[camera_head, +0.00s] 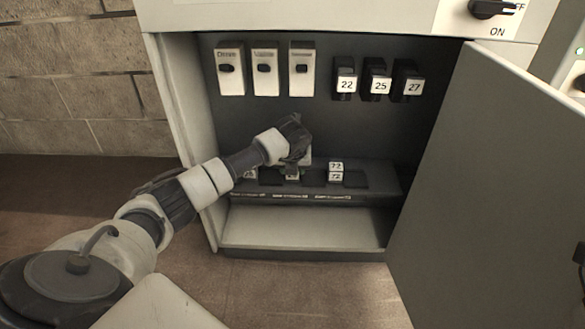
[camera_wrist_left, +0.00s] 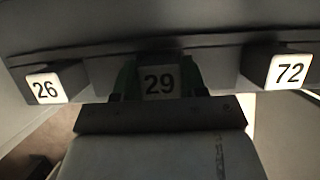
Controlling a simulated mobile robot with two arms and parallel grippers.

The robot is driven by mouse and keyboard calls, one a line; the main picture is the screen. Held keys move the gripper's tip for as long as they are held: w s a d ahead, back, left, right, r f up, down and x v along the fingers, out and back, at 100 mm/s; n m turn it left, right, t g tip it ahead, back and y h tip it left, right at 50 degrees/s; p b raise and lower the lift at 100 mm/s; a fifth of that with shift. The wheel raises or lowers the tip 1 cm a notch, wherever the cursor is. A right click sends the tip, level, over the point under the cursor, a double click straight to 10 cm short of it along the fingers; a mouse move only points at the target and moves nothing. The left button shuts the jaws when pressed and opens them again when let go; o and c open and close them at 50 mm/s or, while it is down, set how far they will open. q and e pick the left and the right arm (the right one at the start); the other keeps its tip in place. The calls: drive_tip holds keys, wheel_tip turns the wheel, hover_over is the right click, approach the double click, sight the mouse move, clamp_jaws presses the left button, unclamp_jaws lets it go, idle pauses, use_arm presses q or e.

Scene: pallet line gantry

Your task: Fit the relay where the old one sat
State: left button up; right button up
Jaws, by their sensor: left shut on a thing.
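My left gripper (camera_head: 293,166) reaches into the open cabinet, down to the dark ledge (camera_head: 382,182). In the left wrist view its two greenish fingers (camera_wrist_left: 158,82) stand on either side of a dark relay with a white label 29 (camera_wrist_left: 160,80), and they are shut on it. I cannot tell whether this relay still rests in the ledge. A relay labelled 26 (camera_wrist_left: 46,88) is to its left and one labelled 72 (camera_wrist_left: 289,70) to its right. Three black relays, 22 (camera_head: 346,84), 25 (camera_head: 379,84) and 27 (camera_head: 412,85), sit in a row on the back panel. My right gripper does not show.
Three white breakers (camera_head: 265,70) are on the back panel left of the relays. The cabinet door (camera_head: 490,190) stands open on the right. A rotary switch (camera_head: 490,9) with OFF and ON marks is above. The lower shelf (camera_head: 300,228) is empty.

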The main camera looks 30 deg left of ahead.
use_arm(q)
drive_tip(key=shift+f, duration=0.1)
drive_tip(key=o, duration=0.9)
